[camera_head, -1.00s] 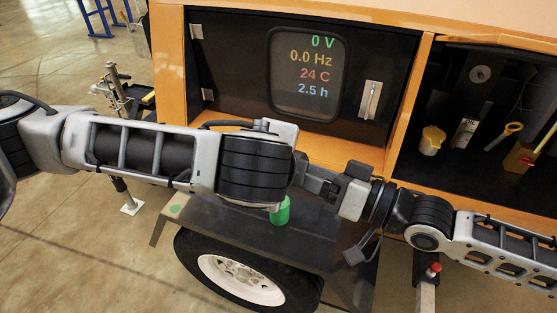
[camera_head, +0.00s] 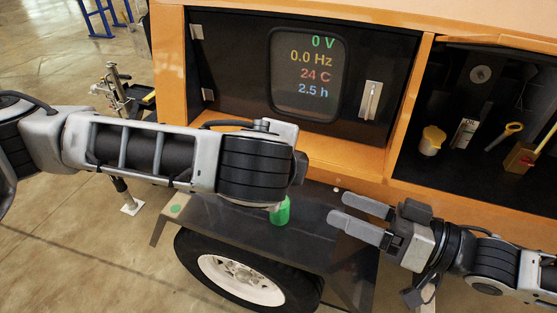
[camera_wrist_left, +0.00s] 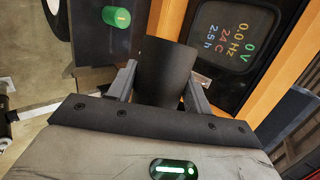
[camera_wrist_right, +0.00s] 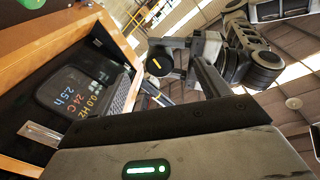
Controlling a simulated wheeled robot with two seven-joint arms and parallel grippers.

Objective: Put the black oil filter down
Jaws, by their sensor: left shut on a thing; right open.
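The black oil filter (camera_wrist_left: 166,72), a dark cylinder, sits between the fingers of my left gripper (camera_wrist_left: 160,80) in the left wrist view. The left gripper is shut on it. In the right wrist view a dark round end with a yellow mark, apparently the filter (camera_wrist_right: 158,62), shows at the left gripper. In the head view my left forearm hides most of that gripper. My right gripper (camera_head: 338,206) is open and empty, apart from the filter, over the right part of the black fender (camera_head: 235,222).
A green can (camera_head: 281,211) stands on the fender, and a flat green dot (camera_head: 175,208) marks its left end. The orange cabinet with a display panel (camera_head: 307,75) rises behind. An open bay at right holds a yellow-lidded cup (camera_head: 432,140) and several small items.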

